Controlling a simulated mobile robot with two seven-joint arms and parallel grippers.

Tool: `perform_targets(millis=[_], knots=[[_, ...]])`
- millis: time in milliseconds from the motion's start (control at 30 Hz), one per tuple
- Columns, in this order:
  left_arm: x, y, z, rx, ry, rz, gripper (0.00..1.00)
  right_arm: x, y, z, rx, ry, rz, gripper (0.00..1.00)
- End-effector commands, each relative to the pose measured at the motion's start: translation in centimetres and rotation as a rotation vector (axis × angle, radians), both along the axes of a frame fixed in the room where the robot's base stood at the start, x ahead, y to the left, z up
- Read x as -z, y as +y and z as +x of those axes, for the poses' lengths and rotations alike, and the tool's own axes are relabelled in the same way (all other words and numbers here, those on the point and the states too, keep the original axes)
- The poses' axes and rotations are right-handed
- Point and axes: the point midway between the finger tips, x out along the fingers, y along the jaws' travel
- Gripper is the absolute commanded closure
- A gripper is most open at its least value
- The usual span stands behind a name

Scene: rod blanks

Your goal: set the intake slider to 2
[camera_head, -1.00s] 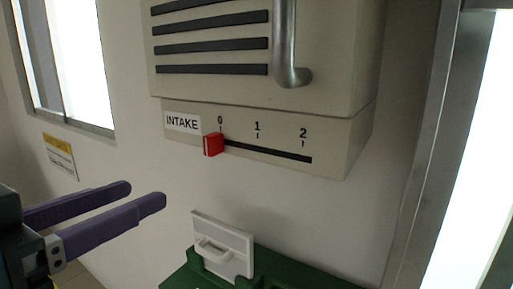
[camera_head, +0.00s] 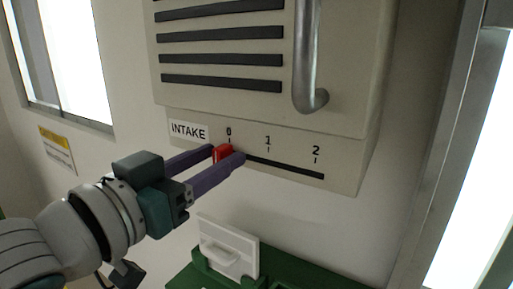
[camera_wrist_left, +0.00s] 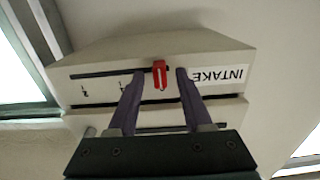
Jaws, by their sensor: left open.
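The red intake slider knob (camera_head: 222,153) sits at the 0 end of its dark slot (camera_head: 290,169) on the beige cabinet's lower panel. The marks 0, 1 and 2 run left to right above the slot in the head view. My left gripper (camera_head: 227,154) is open, with its purple fingers on either side of the knob. In the left wrist view the red knob (camera_wrist_left: 159,74) stands between the fingertips (camera_wrist_left: 160,73), with a gap visible on each side. The INTAKE label (camera_wrist_left: 217,75) appears upside down there. My right gripper is not in view.
A vertical metal handle (camera_head: 309,60) hangs from the vented cabinet front above the slot. A green case (camera_head: 293,277) with a white latch plate (camera_head: 228,247) stands below. A metal frame (camera_head: 425,150) is at the right. The slot to the right of the knob is clear.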

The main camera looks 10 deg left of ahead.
Motion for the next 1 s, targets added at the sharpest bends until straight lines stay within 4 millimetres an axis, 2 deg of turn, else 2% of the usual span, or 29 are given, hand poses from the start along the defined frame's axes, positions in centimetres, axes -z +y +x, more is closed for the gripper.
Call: perform_targets(millis=[300,733,1000], knots=[[0.04,-0.08,0.16,0.000,0.000,0.000,0.52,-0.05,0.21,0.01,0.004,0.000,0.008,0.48],[0.05,-0.06,0.14,0.000,0.001,0.000,1.00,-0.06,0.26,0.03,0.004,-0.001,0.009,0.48],[0.04,-0.05,0.14,0.000,0.001,0.000,1.00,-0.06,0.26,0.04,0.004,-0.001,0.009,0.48]])
